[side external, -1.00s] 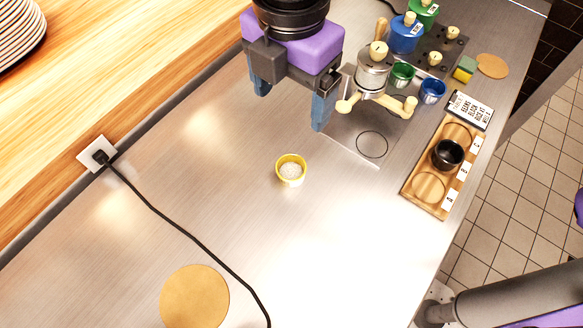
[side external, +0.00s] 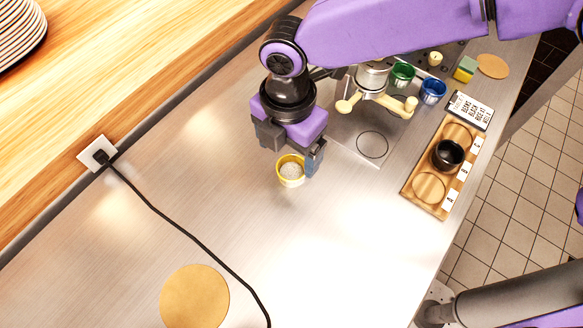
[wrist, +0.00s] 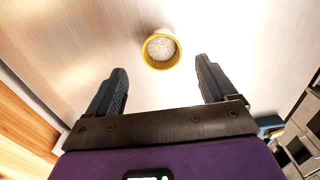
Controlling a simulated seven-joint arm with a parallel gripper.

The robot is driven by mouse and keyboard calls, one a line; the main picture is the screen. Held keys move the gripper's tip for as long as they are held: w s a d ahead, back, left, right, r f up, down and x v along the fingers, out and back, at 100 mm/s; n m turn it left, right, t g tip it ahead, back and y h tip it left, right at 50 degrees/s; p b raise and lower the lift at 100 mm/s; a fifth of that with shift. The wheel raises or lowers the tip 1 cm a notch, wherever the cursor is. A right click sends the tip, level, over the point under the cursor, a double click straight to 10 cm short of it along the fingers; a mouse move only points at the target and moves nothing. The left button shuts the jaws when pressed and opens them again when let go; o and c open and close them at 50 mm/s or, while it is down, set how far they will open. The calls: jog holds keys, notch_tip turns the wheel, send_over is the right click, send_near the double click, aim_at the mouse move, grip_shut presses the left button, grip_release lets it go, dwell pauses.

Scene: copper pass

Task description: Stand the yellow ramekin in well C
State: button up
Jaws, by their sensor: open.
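The yellow ramekin (side external: 284,180) stands upright on the steel counter with pale, grainy contents. It also shows in the wrist view (wrist: 160,67), ahead of the gap between my fingertips. My gripper (side external: 293,153) is open and empty, low over the counter right by the ramekin's far side. In the wrist view my gripper (wrist: 160,72) has its fingers spread wider than the ramekin, one to each side. The wooden tray (side external: 410,190) at the right has wells marked with letter tags. Well C (side external: 458,134), at its far end, is empty. A black cup (side external: 447,155) sits in the middle well.
A grinder-like machine with wooden handles (side external: 372,80) stands behind, beside green (side external: 402,74) and blue (side external: 433,90) cups. A black cable (side external: 190,235) crosses the left counter. The counter between ramekin and tray is mostly clear.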

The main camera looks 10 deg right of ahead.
aim_at(291, 175)
jog(key=f, duration=0.5)
jog(key=shift+d, duration=0.2)
jog(key=shift+r, duration=0.1)
jog(key=c, duration=1.3)
